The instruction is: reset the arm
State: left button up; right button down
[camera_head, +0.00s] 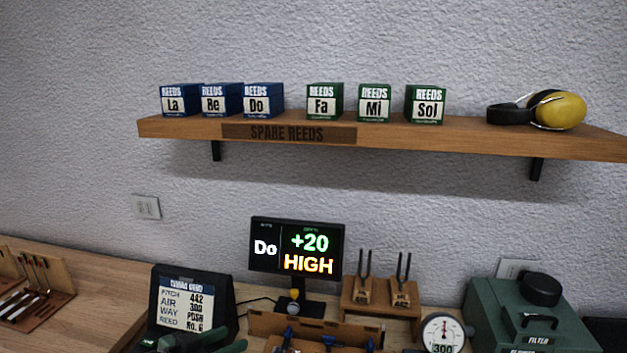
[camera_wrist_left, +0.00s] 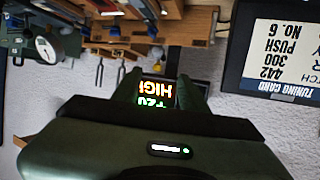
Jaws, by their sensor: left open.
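My left gripper (camera_head: 205,344) shows only in part at the bottom edge of the head view, in front of the tuning card stand (camera_head: 187,306). In the left wrist view, which is upside down, my left gripper (camera_wrist_left: 163,90) is open. Its two green fingers stand apart with nothing held between them. The lit display (camera_wrist_left: 157,95) shows beyond the gap. In the head view the display (camera_head: 297,250) reads "Do +20 HIGH". My right gripper is not in view.
A wall shelf (camera_head: 400,133) holds blue and green reed boxes and yellow ear defenders (camera_head: 560,110). On the bench stand tuning forks (camera_head: 383,280), a round dial gauge (camera_head: 443,333), a green filter box (camera_head: 525,315) and a tool rack (camera_head: 40,290).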

pick_arm(q)
jog(key=s+d+f+g+y, duration=0.1)
jog(key=s+d+f, duration=0.2)
jog(key=s+f, duration=0.3)
jog(key=s+d+f+g+y, duration=0.15)
jog(key=s+d+f, duration=0.25)
jog(key=s, duration=0.4)
jog(key=s+a+f+n+g+y, duration=0.25)
jog(key=s+a, duration=0.25)
jog(key=s, duration=0.4)
jog(key=s+a+f+n+g+y, duration=0.25)
jog(key=s+a, duration=0.25)
jog(key=s, duration=0.5)
notch_tip(320, 180, down, 29)
jog(key=s+g+b, duration=0.2)
jog(key=s+a+f, duration=0.2)
jog(key=s+f, duration=1.3)
jog(key=s, duration=0.1)
jog(key=shift+a+f+m+g+b, duration=0.15)
jog(key=shift+f+m+g+b, duration=0.15)
jog(key=shift+f+g, duration=0.05)
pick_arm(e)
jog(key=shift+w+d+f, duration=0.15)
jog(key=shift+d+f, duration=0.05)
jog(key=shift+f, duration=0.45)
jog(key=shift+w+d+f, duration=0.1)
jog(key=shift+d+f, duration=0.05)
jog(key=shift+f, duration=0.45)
